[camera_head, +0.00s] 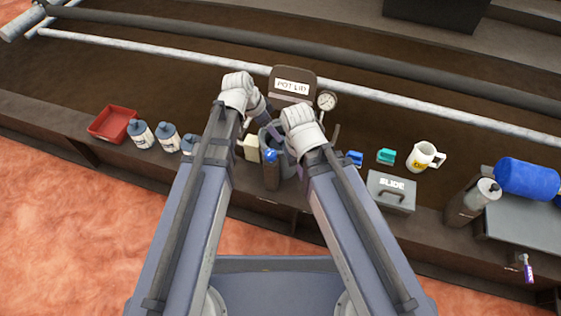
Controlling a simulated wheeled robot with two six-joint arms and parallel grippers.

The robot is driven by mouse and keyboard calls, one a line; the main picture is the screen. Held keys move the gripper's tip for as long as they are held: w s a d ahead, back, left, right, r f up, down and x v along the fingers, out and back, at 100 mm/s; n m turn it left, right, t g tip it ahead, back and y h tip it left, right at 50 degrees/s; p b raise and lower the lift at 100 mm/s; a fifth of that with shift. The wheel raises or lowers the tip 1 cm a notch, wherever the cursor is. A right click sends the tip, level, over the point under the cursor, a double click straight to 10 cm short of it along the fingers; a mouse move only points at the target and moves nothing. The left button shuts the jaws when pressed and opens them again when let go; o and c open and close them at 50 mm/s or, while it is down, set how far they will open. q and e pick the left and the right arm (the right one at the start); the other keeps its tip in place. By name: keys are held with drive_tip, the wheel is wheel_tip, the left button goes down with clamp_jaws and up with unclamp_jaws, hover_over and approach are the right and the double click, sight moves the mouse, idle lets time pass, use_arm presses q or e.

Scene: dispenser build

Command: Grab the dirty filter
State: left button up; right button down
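I cannot clearly make out a dirty filter. A small cream block (248,147) sits beside a grey pot-like container (287,160) at the middle of the bench, and I cannot tell whether it is a filter. My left gripper (262,112) is at the back left of the container, just below the sign reading POT LID (292,86). My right white wrist is over the container and hides much of it. My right gripper (283,143) is mostly hidden near the container. The fingers are too small and covered to read.
A red tray (112,123) and several white bottles (140,134) stand left. A gauge (327,101), teal piece (386,156), mug (423,156), grey SLIDE box (391,192), flask (474,200) and blue cylinder (526,179) are right. Pipes run along the back.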

sight(273, 143)
use_arm(q)
drive_tip(key=shift+f, duration=0.1)
drive_tip(key=b+x, duration=0.7)
drive_tip(key=shift+w+d+f, duration=0.15)
drive_tip(key=shift+f, duration=0.15)
idle(0.3)
clamp_jaws()
idle(0.5)
idle(0.8)
